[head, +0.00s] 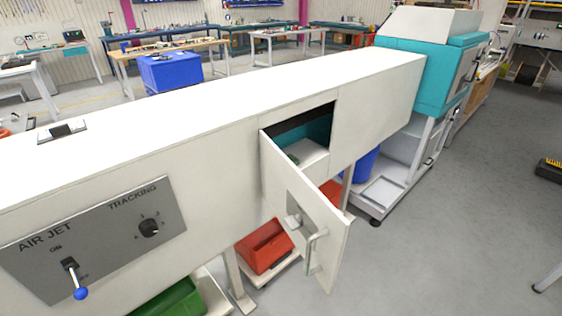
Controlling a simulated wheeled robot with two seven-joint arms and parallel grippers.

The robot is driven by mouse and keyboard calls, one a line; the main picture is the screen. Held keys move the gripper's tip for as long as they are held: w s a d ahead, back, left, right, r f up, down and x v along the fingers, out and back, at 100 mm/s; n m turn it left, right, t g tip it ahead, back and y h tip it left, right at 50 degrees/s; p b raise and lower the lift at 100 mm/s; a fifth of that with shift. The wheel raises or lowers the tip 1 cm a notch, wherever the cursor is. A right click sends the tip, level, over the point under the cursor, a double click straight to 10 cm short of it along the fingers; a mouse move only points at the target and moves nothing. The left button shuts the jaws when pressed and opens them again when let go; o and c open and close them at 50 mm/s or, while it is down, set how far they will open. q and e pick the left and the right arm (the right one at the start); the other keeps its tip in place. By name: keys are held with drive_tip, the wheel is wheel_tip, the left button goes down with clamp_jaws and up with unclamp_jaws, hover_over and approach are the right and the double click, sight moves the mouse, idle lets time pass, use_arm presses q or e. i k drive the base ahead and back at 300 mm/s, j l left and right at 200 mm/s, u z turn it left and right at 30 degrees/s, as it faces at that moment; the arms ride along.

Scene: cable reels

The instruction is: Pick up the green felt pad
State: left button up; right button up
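A small green patch (293,158) shows inside the open compartment in the long white machine body, just behind the hinged edge of the door. It may be the green felt pad; the door hides most of it and it is too small to tell its shape. The compartment (311,151) has a pale floor and a teal and dark inner wall. Its white door (325,228) stands swung open toward me, with a metal latch and a bar handle on it. Neither of my grippers is in view.
A control panel (95,238) with a blue-tipped lever (76,280) and a knob (149,227) is at the left front. A red bin (265,247) and a green bin (172,300) sit below. The grey floor (460,240) at right is mostly clear.

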sight(295, 160)
drive_tip(key=i+l+u, duration=0.15)
drive_tip(key=l, duration=0.2)
drive_tip(key=i+l+u, duration=0.3)
drive_tip(key=l, duration=0.45)
drive_tip(key=i, duration=0.1)
